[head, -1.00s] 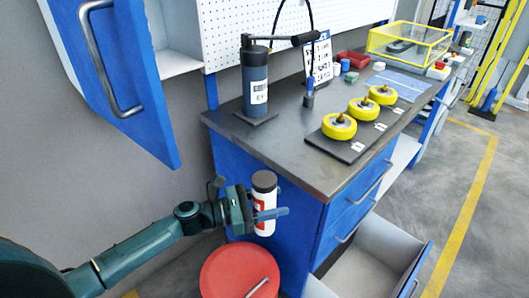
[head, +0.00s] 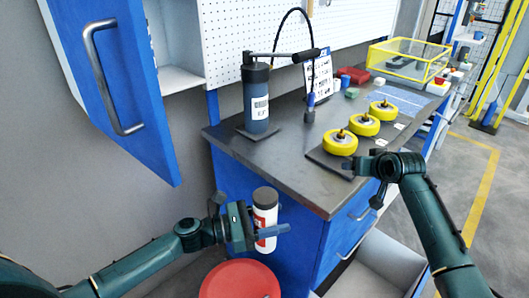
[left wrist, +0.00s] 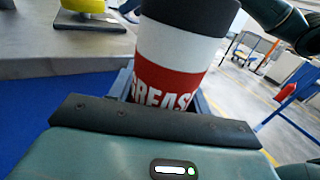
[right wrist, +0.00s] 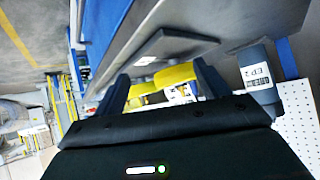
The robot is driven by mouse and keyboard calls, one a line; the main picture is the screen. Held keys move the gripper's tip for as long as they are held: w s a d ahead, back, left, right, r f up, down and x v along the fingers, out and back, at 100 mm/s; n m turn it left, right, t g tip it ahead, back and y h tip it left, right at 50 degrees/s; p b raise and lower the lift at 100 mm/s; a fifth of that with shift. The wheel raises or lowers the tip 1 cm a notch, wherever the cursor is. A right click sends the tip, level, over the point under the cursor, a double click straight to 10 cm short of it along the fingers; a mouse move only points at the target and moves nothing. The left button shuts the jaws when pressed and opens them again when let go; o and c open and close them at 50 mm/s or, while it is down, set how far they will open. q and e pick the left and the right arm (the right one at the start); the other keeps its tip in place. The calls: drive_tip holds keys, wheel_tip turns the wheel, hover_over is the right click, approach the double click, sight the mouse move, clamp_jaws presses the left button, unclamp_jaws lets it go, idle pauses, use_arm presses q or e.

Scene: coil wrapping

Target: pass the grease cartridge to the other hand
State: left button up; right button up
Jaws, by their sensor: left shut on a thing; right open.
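The grease cartridge (head: 265,218) is a white cylinder with a red band and a dark cap. My left gripper (head: 262,234) is shut on it and holds it upright in front of the blue cabinet, below the benchtop level. In the left wrist view the cartridge (left wrist: 180,50) stands close up, with "GREASE" lettering on the red band. My right gripper (head: 350,168) is open over the bench's front edge, near the yellow wheels and apart from the cartridge. In the right wrist view nothing is between its fingers (right wrist: 160,92) except background.
The dark benchtop (head: 290,180) carries a grease pump (head: 256,100) and a plate of yellow wheels (head: 362,125). A red round lid (head: 240,281) is below the left gripper. An open drawer (head: 360,268) juts out at lower right. A blue cabinet door (head: 120,90) hangs open at left.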

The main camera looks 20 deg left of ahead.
use_arm(q)
drive_tip(key=shift+r, duration=0.1)
use_arm(e)
drive_tip(key=s+a+r+n+g+y, duration=0.1)
drive_tip(key=s+a+r+n+g, duration=0.2)
drive_tip(key=a, duration=0.7)
drive_tip(key=n+g+h, duration=0.4)
drive_tip(key=g+h, duration=0.1)
drive_tip(key=g, duration=0.1)
approach(265, 198)
wheel_tip(265, 198, down, 10)
drive_tip(key=shift+w+f, duration=0.15)
drive_tip(key=shift+f, duration=0.1)
drive_tip(key=shift+c, duration=0.2)
